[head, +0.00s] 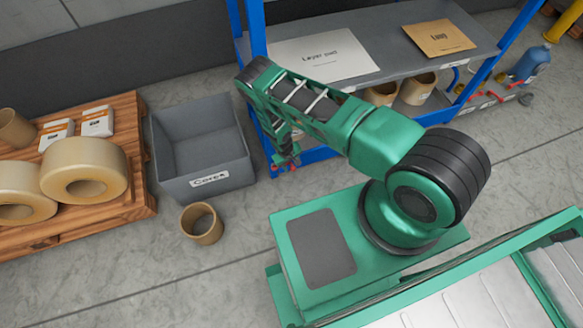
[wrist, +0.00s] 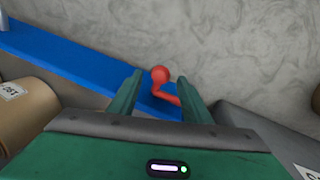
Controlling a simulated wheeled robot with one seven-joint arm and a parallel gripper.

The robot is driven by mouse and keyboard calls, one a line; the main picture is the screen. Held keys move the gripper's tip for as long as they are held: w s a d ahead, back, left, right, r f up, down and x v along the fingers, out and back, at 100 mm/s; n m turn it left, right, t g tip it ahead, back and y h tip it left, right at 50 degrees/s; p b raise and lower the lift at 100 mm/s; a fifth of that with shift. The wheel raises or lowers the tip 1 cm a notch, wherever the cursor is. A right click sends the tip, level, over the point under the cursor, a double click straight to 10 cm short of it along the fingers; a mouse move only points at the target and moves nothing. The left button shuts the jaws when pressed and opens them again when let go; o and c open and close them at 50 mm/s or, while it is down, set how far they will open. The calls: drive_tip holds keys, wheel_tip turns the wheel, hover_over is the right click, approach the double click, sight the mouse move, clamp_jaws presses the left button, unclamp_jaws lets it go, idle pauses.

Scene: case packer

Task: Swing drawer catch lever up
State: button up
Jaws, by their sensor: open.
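The red catch lever (wrist: 163,84) has a round knob and a short bent arm, and shows at the edge of a blue beam (wrist: 75,62) in the wrist view. My gripper (wrist: 160,76) is open, with its two green fingers on either side of the lever. The knob appears between the fingertips, with gaps on both sides. I cannot tell how deep the lever sits between them. In the head view my gripper (head: 284,160) is low by the blue rack's front left, with bits of red beside it. The lever is mostly hidden there.
A grey "Cores" bin (head: 205,150) stands just left of my gripper. A pallet (head: 125,195) with rolls is at left. The rack's grey shelf (head: 400,52) holds a layer pad (head: 322,55), with cores below.

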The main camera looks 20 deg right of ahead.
drive_tip(key=shift+d+f, duration=0.2)
drive_tip(key=shift+f, duration=0.75)
clamp_jaws()
drive_tip(key=shift+a, duration=0.2)
drive_tip(key=shift+d, duration=0.1)
